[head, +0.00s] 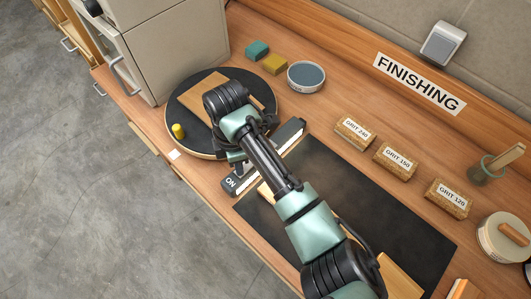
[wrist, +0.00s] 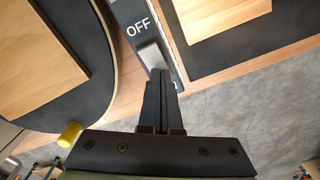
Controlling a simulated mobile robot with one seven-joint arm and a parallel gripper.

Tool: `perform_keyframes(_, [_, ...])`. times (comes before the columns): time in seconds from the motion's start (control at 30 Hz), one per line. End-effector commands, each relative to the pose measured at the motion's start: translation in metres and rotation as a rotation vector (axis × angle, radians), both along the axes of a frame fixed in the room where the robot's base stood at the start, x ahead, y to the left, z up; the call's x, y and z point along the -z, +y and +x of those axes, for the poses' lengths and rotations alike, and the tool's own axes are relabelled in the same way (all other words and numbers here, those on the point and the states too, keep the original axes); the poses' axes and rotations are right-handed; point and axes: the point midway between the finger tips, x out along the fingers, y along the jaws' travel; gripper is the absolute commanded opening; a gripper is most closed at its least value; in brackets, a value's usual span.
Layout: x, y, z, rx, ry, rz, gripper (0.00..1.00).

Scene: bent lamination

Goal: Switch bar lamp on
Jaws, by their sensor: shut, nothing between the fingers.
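The bar lamp is a dark bar with a pale strip along one side, lying between the round turntable and the black mat. In the head view its near end (head: 230,183) carries a white ON label, and its far end (head: 293,130) shows beyond my arm. In the wrist view the bar (wrist: 128,10) carries an OFF label and a pale grey rocker switch (wrist: 151,54). My gripper (wrist: 160,74) is shut and empty, its fingertips over the near edge of the switch. I cannot tell whether they touch it. The fingers hide the ON end there. Whether the strip is lit is unclear.
The turntable (head: 180,115) with a board and yellow knob (head: 178,131) is left of the lamp. The black mat (head: 400,235) is to the right. Grit blocks (head: 395,161), a round dish (head: 306,76) and a grey cabinet (head: 175,50) stand farther off.

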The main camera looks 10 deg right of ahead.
Motion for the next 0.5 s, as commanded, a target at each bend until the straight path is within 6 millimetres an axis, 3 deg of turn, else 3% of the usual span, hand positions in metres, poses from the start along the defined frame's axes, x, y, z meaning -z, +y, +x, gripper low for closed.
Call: perform_keyframes(0.5, [-0.042,0.000,0.000,-0.001,0.000,0.000,0.00])
